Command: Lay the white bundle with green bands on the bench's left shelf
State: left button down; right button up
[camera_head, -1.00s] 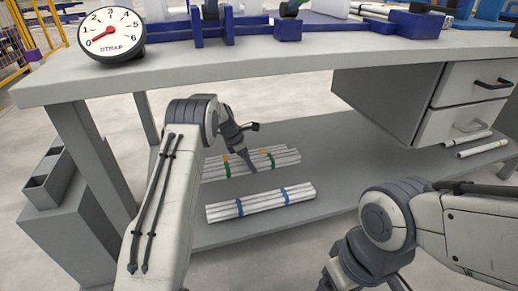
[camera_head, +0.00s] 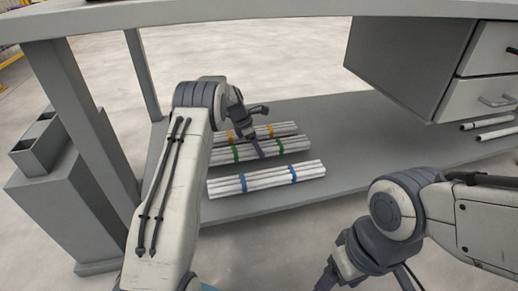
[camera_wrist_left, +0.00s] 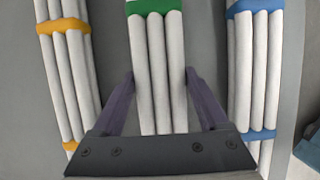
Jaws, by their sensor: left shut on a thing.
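The white bundle with green bands (camera_head: 295,147) lies between two other bundles, over the lower shelf (camera_head: 345,135) at the bench's left. My left gripper (camera_head: 256,146) reaches down onto it from above and is shut on it. In the left wrist view the fingers stand on either side of the green-banded bundle (camera_wrist_left: 157,75). I cannot tell whether the bundle touches the shelf. My right gripper (camera_head: 360,274) is at the bottom of the head view, away from the bundles; its fingertips are cut off.
A bundle with yellow bands (camera_head: 285,128) lies behind, and one with blue bands (camera_head: 262,180) lies in front near the shelf edge. A drawer unit (camera_head: 484,98) hangs at the right, above loose white pipes (camera_head: 495,134). Mid-shelf is clear.

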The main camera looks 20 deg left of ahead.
pick_arm(q)
jog(key=shift+f, duration=0.4)
jog(key=shift+f, duration=0.45)
grip_release()
jog(key=shift+f, duration=0.1)
